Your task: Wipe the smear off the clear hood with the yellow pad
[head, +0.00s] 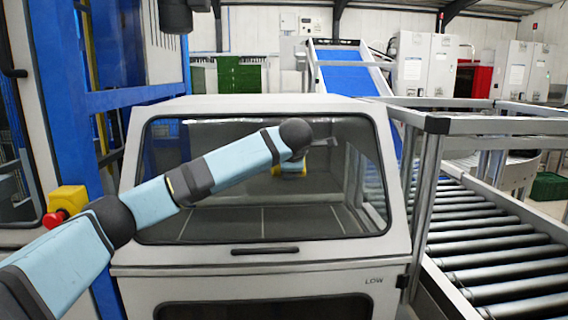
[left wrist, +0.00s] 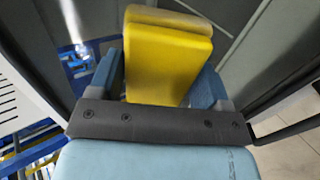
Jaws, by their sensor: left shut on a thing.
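The clear hood (head: 225,222) is a large window in a pale grey cabinet, filling the middle of the head view. My left arm reaches across in front of it. My left gripper (head: 292,166) is at the window's upper middle, partly hidden by my own wrist. It is shut on the yellow pad (left wrist: 168,65), whose body stands out between the two blue fingers in the left wrist view. The pad (head: 290,174) shows only as a small yellow patch in the head view. I cannot tell whether it touches the hood. I cannot make out the smear clearly. My right gripper is not in view.
A roller conveyor (head: 492,240) with metal rails runs along the right of the cabinet. A black handle (head: 265,250) sits below the window. A red stop button on a yellow box (head: 67,199) and blue posts are at the left.

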